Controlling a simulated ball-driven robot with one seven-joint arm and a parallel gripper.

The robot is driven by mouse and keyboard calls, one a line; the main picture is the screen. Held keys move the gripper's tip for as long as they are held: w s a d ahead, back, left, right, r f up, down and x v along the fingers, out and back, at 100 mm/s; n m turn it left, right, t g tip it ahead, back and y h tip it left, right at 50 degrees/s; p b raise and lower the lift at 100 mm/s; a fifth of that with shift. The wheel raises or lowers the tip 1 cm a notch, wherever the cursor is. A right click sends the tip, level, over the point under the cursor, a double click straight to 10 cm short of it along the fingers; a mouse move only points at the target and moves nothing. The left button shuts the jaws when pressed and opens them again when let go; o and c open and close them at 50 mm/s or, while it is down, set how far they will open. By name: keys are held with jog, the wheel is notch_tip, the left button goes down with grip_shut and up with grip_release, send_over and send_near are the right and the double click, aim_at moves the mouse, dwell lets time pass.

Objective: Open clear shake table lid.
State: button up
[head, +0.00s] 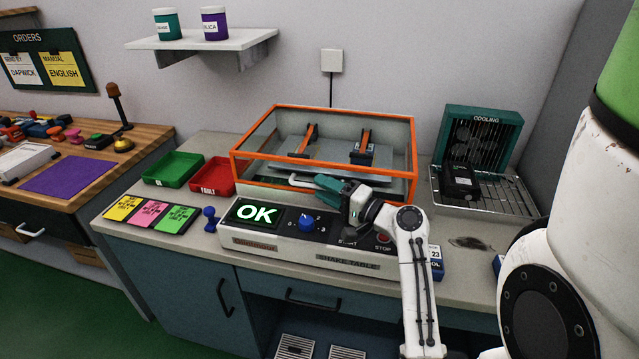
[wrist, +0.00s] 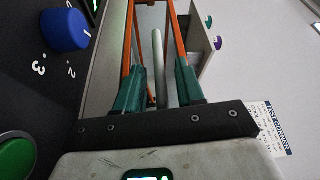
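The clear lid (head: 345,112) with its orange frame sits down over the shake table (head: 285,250) in the head view. Its pale bar handle (head: 300,181) runs along the front. My gripper (head: 328,184) is at the right part of the handle, just in front of the lid. In the wrist view, the green fingers of my gripper (wrist: 160,82) are open, one on each side of the handle (wrist: 159,58). Narrow gaps show between the handle and both fingers. Part of the handle is hidden by my gripper in the head view.
A blue knob (head: 306,224) and a lit OK display (head: 256,212) are on the front panel below. Green (head: 172,183) and red (head: 233,190) trays stand left of the lid. A cooling rack (head: 500,205) stands right. Above the lid, the space is clear.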

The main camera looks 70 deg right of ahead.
jog(key=shift+x, duration=0.95)
grip_shut()
